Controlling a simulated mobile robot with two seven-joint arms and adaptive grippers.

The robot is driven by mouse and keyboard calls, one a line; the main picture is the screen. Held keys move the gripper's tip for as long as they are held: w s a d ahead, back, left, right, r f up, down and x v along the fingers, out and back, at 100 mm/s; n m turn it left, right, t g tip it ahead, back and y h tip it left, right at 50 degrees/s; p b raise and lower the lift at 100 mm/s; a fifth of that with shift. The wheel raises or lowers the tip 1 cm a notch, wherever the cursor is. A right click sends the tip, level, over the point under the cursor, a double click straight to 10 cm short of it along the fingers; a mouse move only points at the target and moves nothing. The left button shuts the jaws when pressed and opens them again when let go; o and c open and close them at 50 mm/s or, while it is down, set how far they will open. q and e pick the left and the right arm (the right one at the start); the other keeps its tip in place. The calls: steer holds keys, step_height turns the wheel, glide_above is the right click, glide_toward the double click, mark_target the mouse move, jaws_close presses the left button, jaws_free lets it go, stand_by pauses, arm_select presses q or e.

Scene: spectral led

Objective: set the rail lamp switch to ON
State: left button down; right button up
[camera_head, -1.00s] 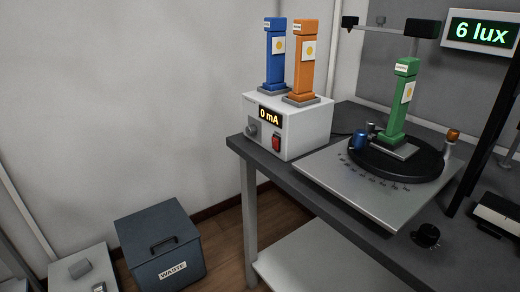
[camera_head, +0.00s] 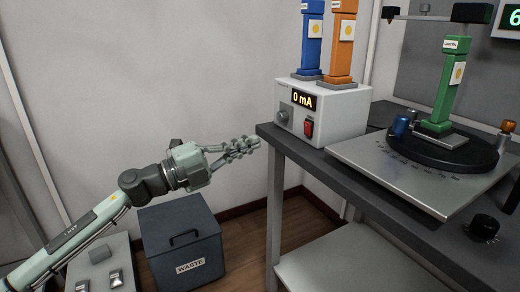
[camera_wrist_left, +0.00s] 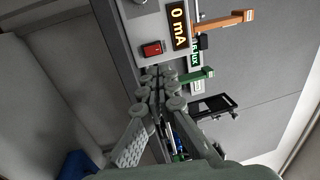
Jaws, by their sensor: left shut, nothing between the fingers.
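A white box (camera_head: 345,111) with a "0 mA" display (camera_head: 303,99) stands at the left end of the dark bench. A red rocker switch (camera_head: 308,128) is on its front, beside a grey knob (camera_head: 283,116). The switch also shows in the left wrist view (camera_wrist_left: 152,48). I cannot read a label tying it to the rail lamp, nor tell its position. My left gripper (camera_head: 250,146) is shut and empty, left of the box and apart from it, pointing right. In the left wrist view its fingertips (camera_wrist_left: 158,79) appear just below the switch. My right gripper is not in view.
Blue (camera_head: 311,40) and orange (camera_head: 340,45) modules stand on the box. A green module (camera_head: 446,90) stands on a black turntable (camera_head: 400,148). The bench corner (camera_head: 268,131) is close to my fingertips. A waste bin (camera_head: 182,243) stands below my left arm.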

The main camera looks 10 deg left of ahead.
arm_select(q)
glide_toward(307, 129)
steer(key=w+d+r, duration=0.1)
steer(key=w+d, duration=0.1)
steer(key=w+d+r, duration=0.1)
steer(key=d, duration=0.1)
steer(key=shift+w+r+p, duration=0.3)
steer(key=shift+w+p, duration=0.05)
steer(key=shift+w, duration=0.05)
steer(key=shift+w+d, duration=0.3)
steer(key=shift+d, duration=0.15)
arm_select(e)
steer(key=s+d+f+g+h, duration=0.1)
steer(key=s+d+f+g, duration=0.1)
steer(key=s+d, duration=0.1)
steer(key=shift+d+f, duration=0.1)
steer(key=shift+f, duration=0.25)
